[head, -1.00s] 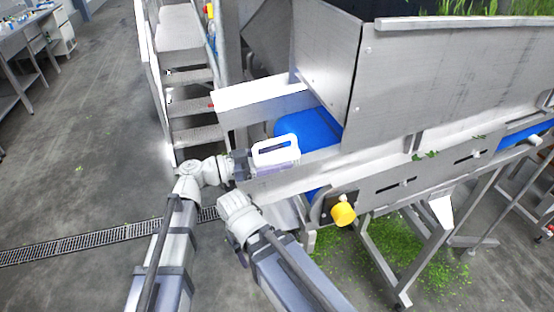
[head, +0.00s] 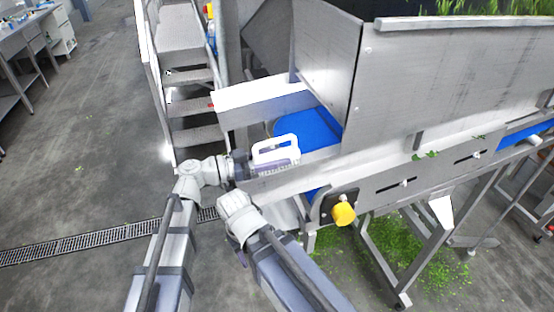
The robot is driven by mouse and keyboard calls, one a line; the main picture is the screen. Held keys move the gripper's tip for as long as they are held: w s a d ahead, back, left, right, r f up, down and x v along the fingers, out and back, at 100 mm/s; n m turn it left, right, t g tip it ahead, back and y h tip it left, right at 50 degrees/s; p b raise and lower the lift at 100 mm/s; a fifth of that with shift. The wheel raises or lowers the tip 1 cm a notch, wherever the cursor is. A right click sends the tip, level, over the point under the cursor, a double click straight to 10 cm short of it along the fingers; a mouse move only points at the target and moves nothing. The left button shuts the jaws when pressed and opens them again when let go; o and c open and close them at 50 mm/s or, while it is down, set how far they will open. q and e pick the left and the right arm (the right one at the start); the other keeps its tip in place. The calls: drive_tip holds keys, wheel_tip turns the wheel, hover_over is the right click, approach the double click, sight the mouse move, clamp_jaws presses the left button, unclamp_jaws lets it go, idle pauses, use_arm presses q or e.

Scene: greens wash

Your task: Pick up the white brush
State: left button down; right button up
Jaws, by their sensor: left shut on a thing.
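The white brush (head: 276,142) has a looped handle on top and a grey-purple underside with bristles. It is beside the blue belt end of the steel machine, near the frame's lower rail. My left gripper (head: 256,168) reaches it from the left and is shut on it; the fingertips are small and partly hidden against the brush. I cannot tell whether the brush touches the rail. My right arm's wrist (head: 240,212) is just below; its gripper fingers cannot be made out.
The blue belt (head: 307,130) lies between steel side plates. A yellow knob (head: 343,214) sticks out below right. Metal steps (head: 192,105) stand behind left. Green scraps (head: 420,262) cover the floor under the machine. The floor at left is open, crossed by a drain grate (head: 100,239).

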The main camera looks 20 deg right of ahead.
use_arm(q)
drive_tip(key=shift+r, duration=0.1)
drive_tip(key=shift+r+p, duration=0.45)
drive_tip(key=shift+p, duration=0.05)
drive_tip(key=a, duration=1.8)
drive_tip(key=shift+s+f, duration=0.25)
drive_tip(key=shift+s, duration=0.05)
drive_tip(key=c, duration=1)
unclamp_jaws()
clamp_jaws()
